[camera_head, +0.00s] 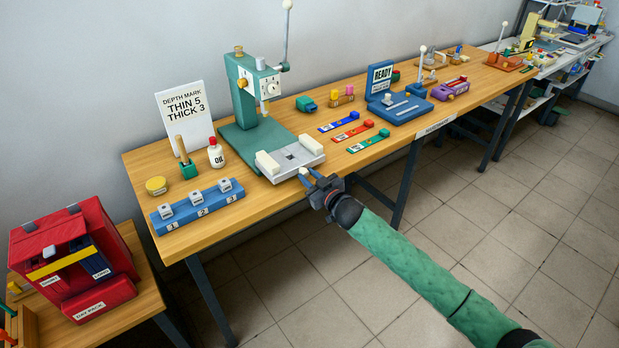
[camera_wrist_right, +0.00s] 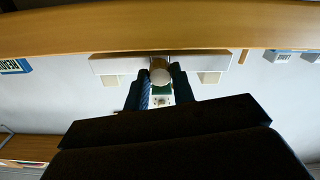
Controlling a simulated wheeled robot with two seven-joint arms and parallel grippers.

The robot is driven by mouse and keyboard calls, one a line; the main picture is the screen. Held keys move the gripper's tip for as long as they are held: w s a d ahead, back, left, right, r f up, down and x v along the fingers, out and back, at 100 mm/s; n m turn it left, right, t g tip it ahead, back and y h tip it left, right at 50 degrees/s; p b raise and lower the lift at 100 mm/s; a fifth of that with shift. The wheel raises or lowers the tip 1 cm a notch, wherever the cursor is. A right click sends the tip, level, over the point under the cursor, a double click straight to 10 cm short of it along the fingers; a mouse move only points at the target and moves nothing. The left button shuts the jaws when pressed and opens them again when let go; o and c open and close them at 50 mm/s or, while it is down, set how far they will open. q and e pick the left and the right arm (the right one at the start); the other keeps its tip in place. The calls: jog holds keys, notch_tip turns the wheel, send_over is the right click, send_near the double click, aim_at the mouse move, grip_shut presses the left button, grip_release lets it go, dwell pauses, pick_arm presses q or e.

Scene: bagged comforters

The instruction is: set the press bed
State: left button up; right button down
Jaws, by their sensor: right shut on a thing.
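The green press (camera_head: 252,90) stands on the wooden bench with its lever raised. The bed also shows in the right wrist view (camera_wrist_right: 120,64). My right gripper (camera_head: 308,177) is at the bed's front edge. In the right wrist view its fingers are closed around a pale round knob (camera_wrist_right: 160,72) at the middle of the bed's front. My left gripper is in neither view. A sign (camera_head: 186,112) reads "DEPTH MARK THIN 5 THICK 3".
A blue block with numbered grey pieces (camera_head: 198,207), an oil bottle (camera_head: 215,155) and a green stand (camera_head: 187,168) are left of the press. Coloured strips (camera_head: 352,134) and a blue "READY" device (camera_head: 398,104) are right. A red pack (camera_head: 75,255) sits lower left.

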aim_at(301, 169)
jog(key=shift+w+a, duration=0.2)
jog(key=shift+w, duration=0.05)
jog(key=x, duration=0.4)
jog(key=shift+w+b, duration=0.15)
jog(key=shift+b, duration=0.25)
jog(key=c, duration=1.3)
grip_release()
jog(key=shift+o, duration=0.7)
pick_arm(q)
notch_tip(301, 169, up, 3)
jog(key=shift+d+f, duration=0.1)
